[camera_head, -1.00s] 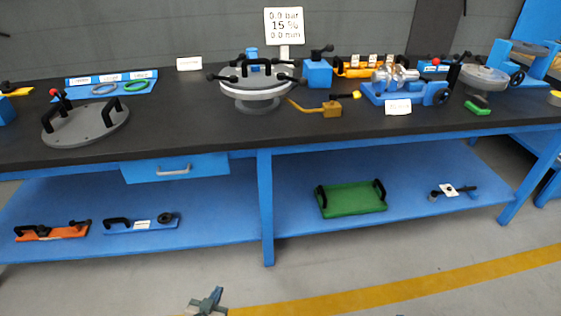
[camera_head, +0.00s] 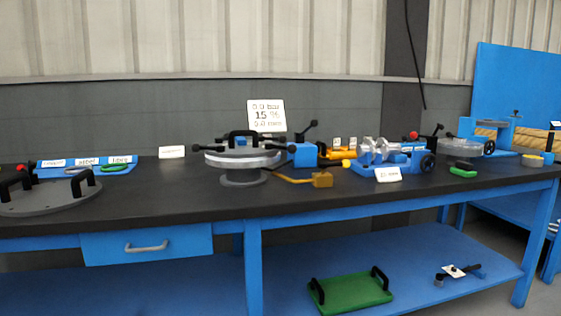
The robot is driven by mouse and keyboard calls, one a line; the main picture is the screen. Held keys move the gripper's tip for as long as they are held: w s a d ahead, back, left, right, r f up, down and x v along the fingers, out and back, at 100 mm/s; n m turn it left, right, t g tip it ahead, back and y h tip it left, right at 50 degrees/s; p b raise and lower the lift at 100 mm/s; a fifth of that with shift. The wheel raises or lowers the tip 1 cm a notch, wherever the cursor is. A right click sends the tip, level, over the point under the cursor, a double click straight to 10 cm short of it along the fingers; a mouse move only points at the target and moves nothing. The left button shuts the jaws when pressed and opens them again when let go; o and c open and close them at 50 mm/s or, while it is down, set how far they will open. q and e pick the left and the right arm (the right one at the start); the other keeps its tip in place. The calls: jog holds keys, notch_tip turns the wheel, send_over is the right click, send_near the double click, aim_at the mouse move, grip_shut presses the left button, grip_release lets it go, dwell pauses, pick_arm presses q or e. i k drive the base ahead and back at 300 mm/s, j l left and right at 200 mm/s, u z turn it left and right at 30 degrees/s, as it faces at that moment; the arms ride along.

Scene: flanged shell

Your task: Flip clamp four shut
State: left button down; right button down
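The flanged shell (camera_head: 243,160) stands on the black bench top near the middle of the head view. It is a grey round vessel with a pale rim, a lid and a black handle on top. Black clamp knobs show around its rim, one at the left (camera_head: 198,147) and others at the right. I cannot tell which is clamp four, or whether each clamp is open or shut. Neither of my grippers is in the head view.
A blue block with a black lever (camera_head: 305,153) and a brass fitting (camera_head: 322,180) stand right of the shell. A grey disc with black handles (camera_head: 48,198) lies at the left. A sign (camera_head: 266,115) stands behind. The bench's front strip is mostly clear.

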aim_at(292, 148)
jog(key=i+l+u, duration=0.45)
jog(key=i+l, duration=0.4)
